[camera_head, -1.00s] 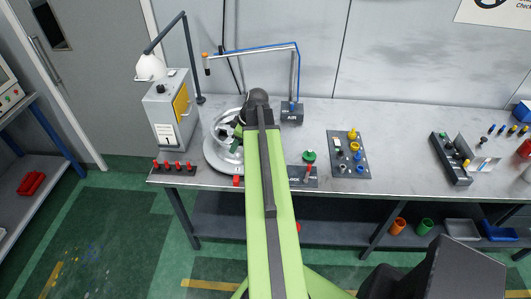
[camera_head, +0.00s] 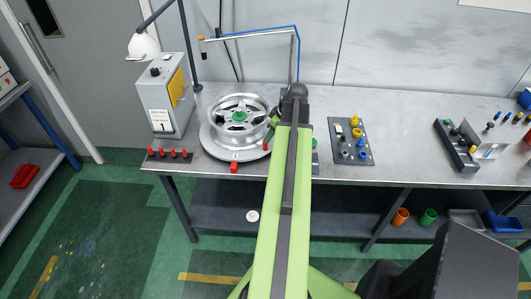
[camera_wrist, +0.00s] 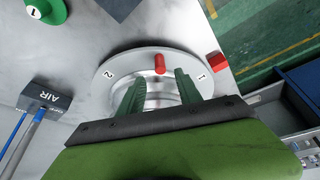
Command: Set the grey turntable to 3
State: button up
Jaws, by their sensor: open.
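The grey turntable (camera_head: 212,150) is a round disc near the bench's front edge, with a silver spoked wheel (camera_head: 238,107) on it. In the wrist view its rim (camera_wrist: 103,92) shows the labels 2 and 1. A red peg (camera_wrist: 160,64) stands on the rim between these labels. A fixed red block (camera_wrist: 217,61) sits just outside the rim, close to the 1; it also shows at the front in the head view (camera_head: 234,168). My gripper (camera_wrist: 158,82) is open, its green fingers above the turntable on either side of the peg's line. Contact cannot be told.
A grey box (camera_head: 165,95) with a lamp stands left of the turntable, and several red pegs (camera_head: 170,154) line the front left. The AIR block (camera_wrist: 41,96) and its pipe stand behind. A panel of coloured parts (camera_head: 351,142) lies to the right.

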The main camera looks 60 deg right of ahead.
jog(key=b+x, duration=0.5)
jog(key=x, duration=0.3)
jog(key=shift+b, duration=0.35)
jog(key=shift+r, duration=0.1)
grip_shut()
dwell(0.8)
